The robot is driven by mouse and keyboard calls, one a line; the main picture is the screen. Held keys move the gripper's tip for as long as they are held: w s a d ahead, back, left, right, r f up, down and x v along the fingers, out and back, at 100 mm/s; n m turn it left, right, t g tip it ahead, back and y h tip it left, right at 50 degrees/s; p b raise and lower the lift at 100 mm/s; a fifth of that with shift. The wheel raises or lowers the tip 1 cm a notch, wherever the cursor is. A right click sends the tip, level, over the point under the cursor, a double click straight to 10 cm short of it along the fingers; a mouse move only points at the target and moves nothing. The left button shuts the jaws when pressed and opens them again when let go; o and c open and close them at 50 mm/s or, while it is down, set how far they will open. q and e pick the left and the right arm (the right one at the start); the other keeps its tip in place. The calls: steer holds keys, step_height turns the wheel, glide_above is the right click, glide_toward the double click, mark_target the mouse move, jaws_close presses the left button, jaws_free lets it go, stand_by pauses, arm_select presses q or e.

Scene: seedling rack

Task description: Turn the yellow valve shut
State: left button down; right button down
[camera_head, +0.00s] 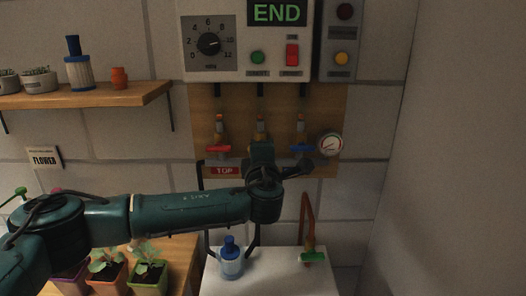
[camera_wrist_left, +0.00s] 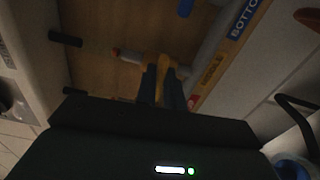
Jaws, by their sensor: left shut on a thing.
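The yellow valve (camera_wrist_left: 168,64) shows in the left wrist view as a yellow handle at the fingertips of my left gripper (camera_wrist_left: 160,84). The two dark fingers are closed on the handle. In the head view my left gripper (camera_head: 261,152) reaches the middle pipe (camera_head: 261,127) on the wooden board and hides the yellow handle. The handle's exact angle is hard to tell in the dim wrist view. My right gripper is in neither view.
A red valve (camera_head: 219,148) is left of the middle pipe; a blue valve (camera_head: 301,147) and gauge (camera_head: 330,144) are right. A control box (camera_head: 233,65) reading END hangs above. A blue-capped bottle (camera_head: 231,260) and green-handled tap (camera_head: 313,257) are below.

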arm_select(q)
steer(key=shift+m, duration=0.4)
steer(key=c, duration=1.5)
jaws_free()
steer(key=s+b, duration=0.2)
steer(key=s, duration=1.1)
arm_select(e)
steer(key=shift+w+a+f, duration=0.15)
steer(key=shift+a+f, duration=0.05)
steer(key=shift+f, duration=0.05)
arm_select(q)
steer(key=shift+s, duration=0.1)
